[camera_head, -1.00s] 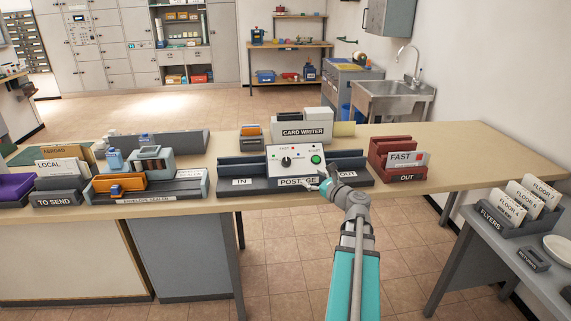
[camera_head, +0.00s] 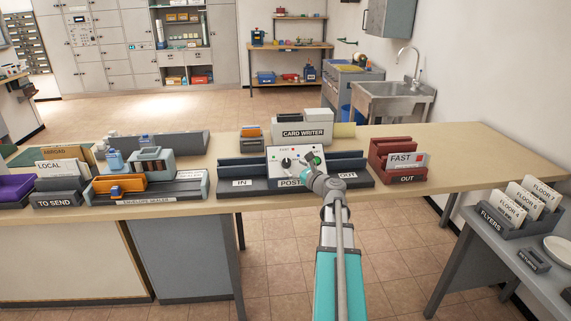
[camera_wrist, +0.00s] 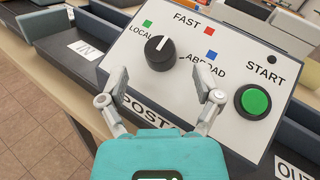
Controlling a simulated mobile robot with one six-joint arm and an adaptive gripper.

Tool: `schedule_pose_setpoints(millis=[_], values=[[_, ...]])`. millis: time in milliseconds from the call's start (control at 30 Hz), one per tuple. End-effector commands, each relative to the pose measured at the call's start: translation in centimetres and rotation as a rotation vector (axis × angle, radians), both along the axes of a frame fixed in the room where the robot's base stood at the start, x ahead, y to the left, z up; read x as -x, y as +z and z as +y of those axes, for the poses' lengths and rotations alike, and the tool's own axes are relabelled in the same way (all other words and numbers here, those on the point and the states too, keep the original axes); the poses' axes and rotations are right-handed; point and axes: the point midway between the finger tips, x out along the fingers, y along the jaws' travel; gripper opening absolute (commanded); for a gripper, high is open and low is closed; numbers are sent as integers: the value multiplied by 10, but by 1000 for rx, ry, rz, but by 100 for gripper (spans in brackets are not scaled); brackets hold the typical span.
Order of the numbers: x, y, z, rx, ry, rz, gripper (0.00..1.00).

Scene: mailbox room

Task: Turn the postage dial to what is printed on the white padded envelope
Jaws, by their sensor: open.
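The postage machine has a white panel (camera_wrist: 190,85) with a black dial (camera_wrist: 160,52), which also shows in the head view (camera_head: 286,162). Its white mark points up and slightly right in the wrist view, between the green LOCAL square (camera_wrist: 147,23) and the red FAST square (camera_wrist: 209,31). A blue ABROAD square (camera_wrist: 211,55) lies to the right. My gripper (camera_wrist: 160,86) is open and empty, its fingertips on the near side of the dial, apart from it. I cannot pick out the white padded envelope for certain.
A green START button (camera_wrist: 252,101) sits right of my right finger. The IN tray (camera_wrist: 87,49) and OUT tray (camera_wrist: 292,168) flank the panel. A red rack (camera_head: 407,177) with a FAST sign stands right; the card writer (camera_head: 303,132) stands behind. Bare tabletop (camera_head: 470,150) lies farther right.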

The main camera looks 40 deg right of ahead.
Motion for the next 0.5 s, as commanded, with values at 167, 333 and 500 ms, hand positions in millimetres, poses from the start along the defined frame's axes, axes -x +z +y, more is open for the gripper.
schedule_pose_setpoints(millis=[167, 333, 500], values=[[-27, 0, -1, 0, 1, 0, 83], [-40, 0, -2, 0, -1, 0, 83], [-46, 0, -1, 0, -1, 0, 83]])
